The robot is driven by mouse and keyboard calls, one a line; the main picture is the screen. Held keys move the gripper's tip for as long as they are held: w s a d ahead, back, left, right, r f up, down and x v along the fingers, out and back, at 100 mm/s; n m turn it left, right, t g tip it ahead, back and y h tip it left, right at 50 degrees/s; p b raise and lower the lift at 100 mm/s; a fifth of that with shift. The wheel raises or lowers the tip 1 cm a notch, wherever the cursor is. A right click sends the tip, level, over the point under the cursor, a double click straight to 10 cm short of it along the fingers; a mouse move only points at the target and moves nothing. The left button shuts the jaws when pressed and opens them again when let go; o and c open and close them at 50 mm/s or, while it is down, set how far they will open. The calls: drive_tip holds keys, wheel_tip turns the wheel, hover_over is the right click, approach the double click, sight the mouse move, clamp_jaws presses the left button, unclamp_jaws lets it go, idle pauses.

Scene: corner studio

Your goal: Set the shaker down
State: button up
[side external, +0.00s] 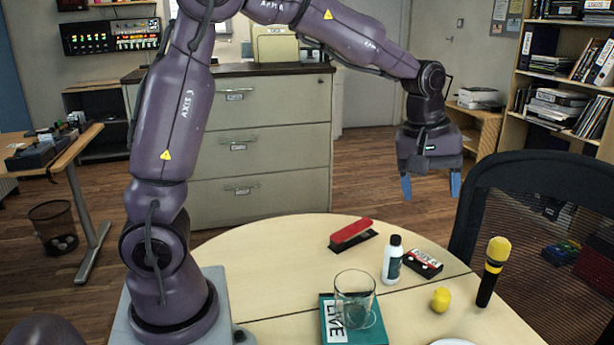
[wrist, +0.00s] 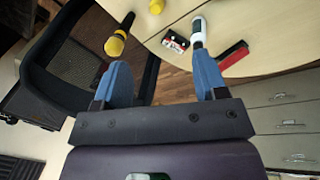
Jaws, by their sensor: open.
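The yellow egg-shaped thing (side external: 440,299), which looks like the shaker, rests on the round table, left of the microphone. In the wrist view it shows at the top edge, partly cut off (wrist: 156,6). My gripper (side external: 431,187) is open and empty, raised well above the table near its far edge. Its blue fingers point down and are apart from everything. In the wrist view my gripper (wrist: 160,75) shows floor and table edge between its fingers.
On the table (side external: 262,249) are a red stapler (side external: 351,234), a white bottle (side external: 392,260), a cassette (side external: 422,263), a microphone (side external: 492,272) standing upright, and a clear glass (side external: 355,296) on a teal book (side external: 327,330). A black mesh chair (side external: 535,225) stands at the right.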

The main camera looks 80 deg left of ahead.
drive_tip(key=s+d+r+m+t, duration=0.1)
drive_tip(key=s+r+m, duration=0.1)
drive_tip(key=s+m, duration=0.4)
drive_tip(key=s+d+r+m+t, duration=0.1)
drive_tip(key=s+m, duration=0.5)
drive_tip(key=s, duration=0.9)
drive_tip(key=shift+s+r+t, duration=0.25)
drive_tip(key=shift+r+t, duration=0.35)
drive_tip(key=shift+r, duration=0.3)
